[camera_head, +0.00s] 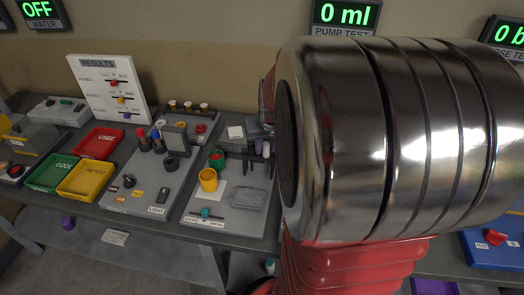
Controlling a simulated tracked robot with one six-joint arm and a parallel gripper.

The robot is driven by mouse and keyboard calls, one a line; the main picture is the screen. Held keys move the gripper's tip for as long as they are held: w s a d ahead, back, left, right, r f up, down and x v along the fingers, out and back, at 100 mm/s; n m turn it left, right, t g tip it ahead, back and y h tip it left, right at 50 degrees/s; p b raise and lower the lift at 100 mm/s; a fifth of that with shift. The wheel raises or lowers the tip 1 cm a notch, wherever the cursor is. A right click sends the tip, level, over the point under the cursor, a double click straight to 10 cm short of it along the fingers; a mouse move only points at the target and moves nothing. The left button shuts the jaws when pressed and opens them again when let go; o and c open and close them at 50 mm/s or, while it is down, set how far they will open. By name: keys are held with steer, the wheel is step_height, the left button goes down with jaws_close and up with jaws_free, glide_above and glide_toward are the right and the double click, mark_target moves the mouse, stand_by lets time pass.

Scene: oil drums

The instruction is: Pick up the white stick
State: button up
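I cannot clearly make out a white stick. A small pale upright piece (266,149) stands among dark upright rods at the back right of the grey board, close to my arm; it is too small to tell whether it is a stick. My arm's large shiny metal link and red parts fill the right half of the view and hide much of the table there.
The grey table holds red (98,143), green (51,173) and yellow (82,181) trays at left. A white results board (108,88) stands behind them. A yellow cup (208,180) sits on the right grey board (236,222). A blue box (495,252) is at far right.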

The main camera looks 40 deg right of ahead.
jaws_close()
steer(key=shift+r, duration=0.1)
stand_by(0.4)
step_height(320, 180, up, 10)
steer(key=shift+f, duration=0.15)
stand_by(0.3)
steer(key=shift+s, duration=0.1)
stand_by(0.5)
